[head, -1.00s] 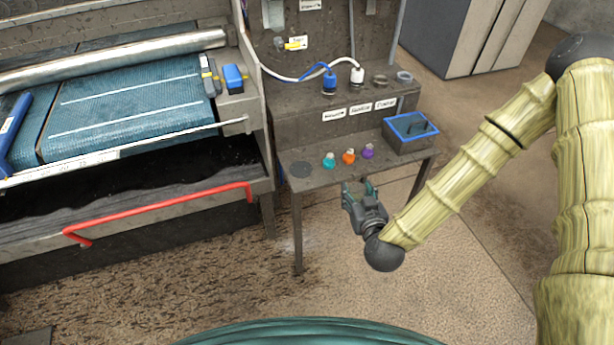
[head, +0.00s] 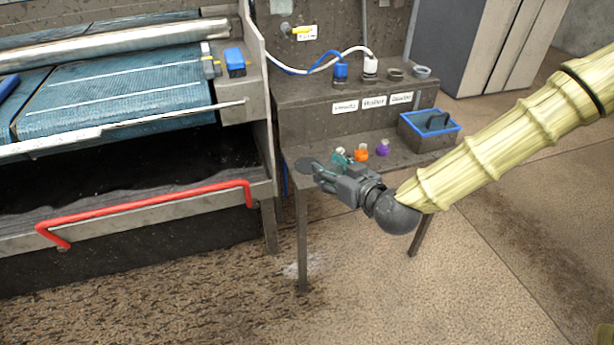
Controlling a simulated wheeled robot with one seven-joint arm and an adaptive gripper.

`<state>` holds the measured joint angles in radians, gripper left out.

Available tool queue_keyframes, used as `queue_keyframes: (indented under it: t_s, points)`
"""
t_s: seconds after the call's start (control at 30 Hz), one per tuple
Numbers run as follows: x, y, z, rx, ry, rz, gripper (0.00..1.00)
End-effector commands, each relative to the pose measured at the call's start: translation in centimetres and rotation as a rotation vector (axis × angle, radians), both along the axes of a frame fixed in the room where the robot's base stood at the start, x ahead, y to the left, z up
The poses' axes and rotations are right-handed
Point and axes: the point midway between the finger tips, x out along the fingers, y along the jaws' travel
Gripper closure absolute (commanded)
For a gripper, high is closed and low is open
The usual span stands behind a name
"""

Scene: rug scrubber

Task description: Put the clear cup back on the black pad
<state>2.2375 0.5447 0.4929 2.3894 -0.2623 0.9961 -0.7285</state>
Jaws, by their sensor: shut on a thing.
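The black pad (head: 303,168) is a dark round disc at the left end of the grey bench's front ledge. My gripper (head: 322,174) is shut, its fingers pointing left, with the tips beside the pad in the picture. The clear cup cannot be made out clearly; what sits between the fingers is see-through or too small to tell. Whether it touches the pad is not visible. My gripper hides part of the pad's right side and the ledge.
Teal (head: 341,155), orange (head: 361,153) and purple (head: 383,148) bottles stand just behind my gripper. A blue-rimmed bin (head: 428,140) is at the ledge's right end. The machine with a red handle (head: 150,205) is at left.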

Motion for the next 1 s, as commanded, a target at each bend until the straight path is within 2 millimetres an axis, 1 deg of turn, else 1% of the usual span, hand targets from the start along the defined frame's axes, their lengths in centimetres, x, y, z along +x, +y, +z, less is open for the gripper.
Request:
queue_keyframes:
  t_s: [0.13, 0.23, 0.8, 0.9, 1.0]
  points:
    - [0.1, 0.4, 0.0, -0.004, -0.002, 0.018, 0.79]
    - [1.0, 0.8, -0.1, -0.005, -0.003, 0.021, 0.79]
    - [11.6, 4.6, -1.2, -0.004, -0.004, 0.019, 0.79]
    - [13.2, 5.2, -1.3, -0.004, -0.002, 0.019, 0.79]
    - [14.3, 5.6, -1.4, -0.004, -0.002, 0.018, 0.79]
